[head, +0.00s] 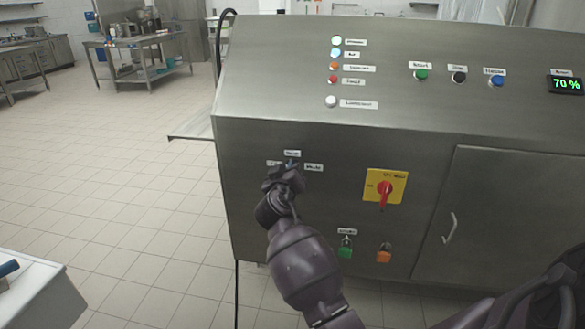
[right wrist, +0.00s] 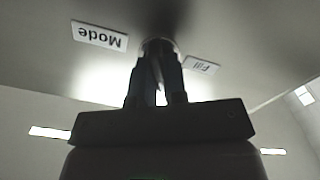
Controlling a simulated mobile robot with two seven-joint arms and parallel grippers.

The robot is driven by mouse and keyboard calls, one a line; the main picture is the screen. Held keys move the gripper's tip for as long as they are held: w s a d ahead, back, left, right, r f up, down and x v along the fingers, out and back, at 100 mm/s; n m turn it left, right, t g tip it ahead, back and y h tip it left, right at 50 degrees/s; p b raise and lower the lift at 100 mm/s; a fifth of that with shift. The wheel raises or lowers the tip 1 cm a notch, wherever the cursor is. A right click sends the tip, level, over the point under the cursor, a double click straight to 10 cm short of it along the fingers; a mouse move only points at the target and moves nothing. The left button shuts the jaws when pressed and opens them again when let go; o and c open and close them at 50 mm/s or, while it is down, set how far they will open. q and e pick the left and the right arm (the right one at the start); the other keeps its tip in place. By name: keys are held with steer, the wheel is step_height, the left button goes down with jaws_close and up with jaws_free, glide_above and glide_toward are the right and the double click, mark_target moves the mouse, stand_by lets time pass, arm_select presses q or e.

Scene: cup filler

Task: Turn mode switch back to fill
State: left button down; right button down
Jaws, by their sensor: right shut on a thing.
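The mode switch (head: 291,163) is a small knob on the front of the steel machine, among three small labels, and is mostly hidden by my right gripper (head: 287,172). In the right wrist view my right gripper (right wrist: 157,82) has its fingers shut on the mode switch (right wrist: 158,46). An upside-down "Mode" label (right wrist: 100,36) is left of the switch and a "Fill" label (right wrist: 202,65) is right of it. I cannot tell which way the switch points. My left gripper is not in view.
Right of the switch are a red rotary handle on a yellow plate (head: 400,182), a green button (head: 345,252) and an orange one (head: 384,254). A cabinet door handle (head: 449,228) sticks out further right. Tiled floor (head: 110,190) is open to the left.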

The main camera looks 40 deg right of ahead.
steer(key=n+p, duration=0.2)
steer(key=n, duration=0.5)
steer(key=shift+r+p, duration=0.1)
steer(key=shift+p, duration=0.25)
steer(key=shift+n+p, duration=0.35)
steer(key=shift+n, duration=0.65)
steer(key=shift+n+p, duration=0.4)
steer(key=shift+n, duration=0.5)
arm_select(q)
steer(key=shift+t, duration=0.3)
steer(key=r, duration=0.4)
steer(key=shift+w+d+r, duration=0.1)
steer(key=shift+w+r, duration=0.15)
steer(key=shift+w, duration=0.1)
arm_select(e)
steer(key=shift+a+f+n, duration=0.1)
steer(key=shift+f+n, duration=0.2)
steer(key=shift+n, duration=0.2)
steer(key=shift+f, duration=0.1)
steer(key=c, duration=1.2)
jaws_free()
steer(key=shift+o, duration=0.2)
